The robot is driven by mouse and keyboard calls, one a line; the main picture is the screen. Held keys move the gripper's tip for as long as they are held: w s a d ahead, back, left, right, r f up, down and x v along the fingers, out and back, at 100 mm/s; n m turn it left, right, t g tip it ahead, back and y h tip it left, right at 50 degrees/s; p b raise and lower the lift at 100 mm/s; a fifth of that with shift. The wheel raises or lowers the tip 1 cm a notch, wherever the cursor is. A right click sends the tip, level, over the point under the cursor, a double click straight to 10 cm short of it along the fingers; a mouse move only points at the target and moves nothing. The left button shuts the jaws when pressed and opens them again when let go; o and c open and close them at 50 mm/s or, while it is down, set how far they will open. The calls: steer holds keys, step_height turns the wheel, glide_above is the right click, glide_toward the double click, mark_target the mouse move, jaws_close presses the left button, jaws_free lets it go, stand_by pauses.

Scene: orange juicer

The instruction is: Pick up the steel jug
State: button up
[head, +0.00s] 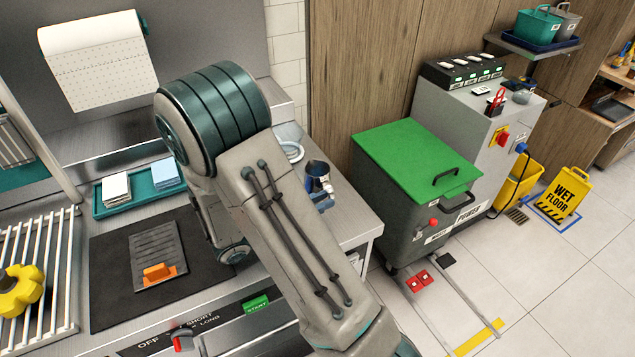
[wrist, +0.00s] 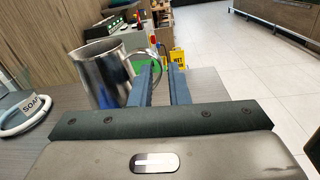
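The steel jug (wrist: 103,76) stands upright at the left of the wrist view, its handle (wrist: 159,68) facing my gripper. In the head view the jug (head: 317,170) is near the right end of the steel counter, partly hidden by my gripper and arm. My gripper (wrist: 158,72) has its two blue fingers apart, with a gap between them. The fingertips are at the handle, and the left finger covers part of it. The handle's outer edge shows in line with the gap; I cannot tell whether it touches a finger.
The counter's right edge (head: 372,228) is close to the jug. A green-lidded machine (head: 410,155) stands beyond it. A teal tray (head: 110,208) and dark mat (head: 105,275) lie left of my arm.

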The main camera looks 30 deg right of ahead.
mark_target(332, 195)
steer(key=shift+d, duration=1.55)
jaws_close()
steer(key=shift+r, duration=0.25)
